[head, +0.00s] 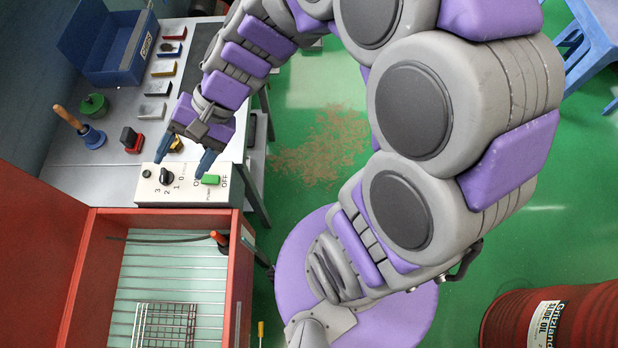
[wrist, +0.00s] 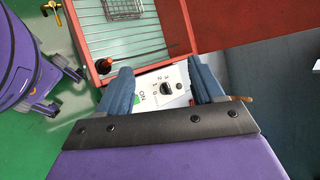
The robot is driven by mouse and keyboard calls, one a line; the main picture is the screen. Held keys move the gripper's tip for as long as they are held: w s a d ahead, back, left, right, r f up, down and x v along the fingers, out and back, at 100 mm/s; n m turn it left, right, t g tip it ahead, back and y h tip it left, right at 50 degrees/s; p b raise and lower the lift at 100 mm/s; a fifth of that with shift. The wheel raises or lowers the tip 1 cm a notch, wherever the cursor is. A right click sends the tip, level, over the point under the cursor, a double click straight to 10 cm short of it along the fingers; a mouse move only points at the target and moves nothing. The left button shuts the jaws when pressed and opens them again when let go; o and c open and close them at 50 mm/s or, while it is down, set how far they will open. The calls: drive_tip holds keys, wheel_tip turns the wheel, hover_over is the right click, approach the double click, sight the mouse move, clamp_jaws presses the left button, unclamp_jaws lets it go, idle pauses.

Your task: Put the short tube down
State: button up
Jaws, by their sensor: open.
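My gripper (head: 183,162) is open above the front of the grey cart top, by the white switch panel. In the wrist view its two blue fingers (wrist: 160,76) stand apart, with the panel showing between them and no held object visible. A small brass-coloured piece (head: 177,145) shows behind the fingers in the head view, partly hidden. A thin brass-coloured end (wrist: 240,98) shows beside the right finger in the wrist view. I cannot tell whether either is the short tube, or whether they touch a finger.
The switch panel (head: 150,190) has a dial and a green button. A red open box (head: 240,275) with a grid inside stands in front. Several blocks, stamps and a blue bin (head: 85,45) occupy the cart top.

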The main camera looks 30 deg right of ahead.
drive_tip(key=s+d+f+n+g+h, duration=0.1)
drive_tip(key=s+d+n+h, duration=0.5)
drive_tip(key=s+d, duration=1)
drive_tip(key=h, duration=0.3)
drive_tip(key=shift+s+h, duration=0.3)
drive_tip(key=shift+a, duration=0.1)
